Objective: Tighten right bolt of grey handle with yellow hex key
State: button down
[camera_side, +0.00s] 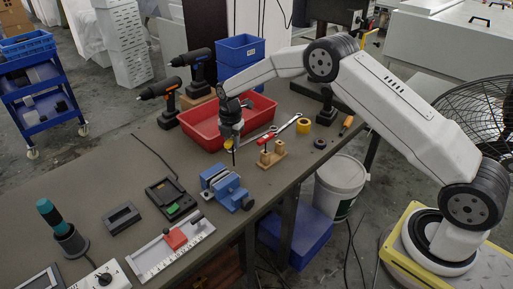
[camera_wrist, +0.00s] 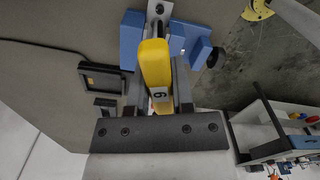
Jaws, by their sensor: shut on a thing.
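My gripper (camera_side: 231,137) is shut on the yellow hex key (camera_wrist: 155,62), whose yellow handle, marked with a 6 or 9, sits between the fingers in the wrist view. In the side view a little yellow of the hex key (camera_side: 229,146) shows, with a thin dark shaft pointing down. My gripper is above the bench, behind the blue vise and in front of the red bin. A dark grey handle-like block (camera_side: 122,217) lies on the bench to the lower left, well apart from my gripper. Its bolts are too small to make out.
The blue vise (camera_side: 226,187) shows below the hex key in the wrist view (camera_wrist: 132,38). A black device (camera_side: 171,198) lies left of it. The red bin (camera_side: 213,132), wooden holder (camera_side: 271,155) and a red-handled tool (camera_side: 262,138) are nearby. Bare bench lies left of the red bin.

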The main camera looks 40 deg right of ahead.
jog(key=shift+f, duration=0.15)
jog(key=shift+f, duration=1.5)
jog(key=shift+f, duration=0.35)
jog(key=shift+r, duration=0.1)
dwell(0.4)
jog(key=shift+r, duration=1.9)
jog(key=shift+n, duration=2)
